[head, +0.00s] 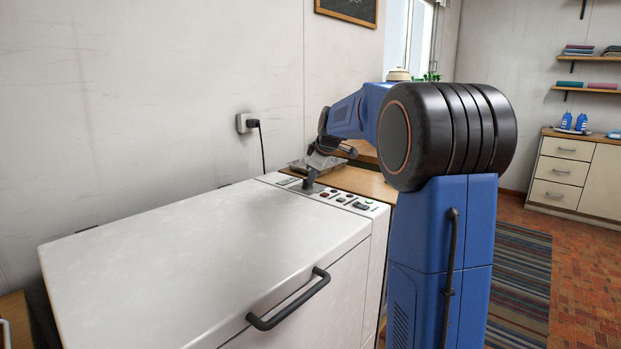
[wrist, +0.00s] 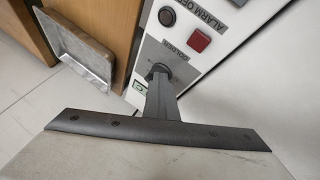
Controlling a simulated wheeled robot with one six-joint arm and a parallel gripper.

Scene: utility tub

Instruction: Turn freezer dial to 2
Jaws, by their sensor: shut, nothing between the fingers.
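The white chest freezer (head: 200,255) has a control strip (head: 345,200) along its right end. My gripper (head: 311,187) reaches down to the far part of that strip. In the wrist view my gripper (wrist: 160,82) is shut, its fingertips over the strip beside the printed word COLDER. A dark round shape (wrist: 159,68) at the fingertips looks like the freezer dial. It is mostly hidden, and I cannot tell its setting or whether the fingers touch it. Nothing shows held in the fingers.
A red button (wrist: 200,40) and a round black control (wrist: 167,16) sit close by on the strip, near ALARM OFF lettering. A metal tray (wrist: 80,52) lies beside the freezer. A wall socket (head: 245,122) with a plugged cord is behind. The freezer lid is clear.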

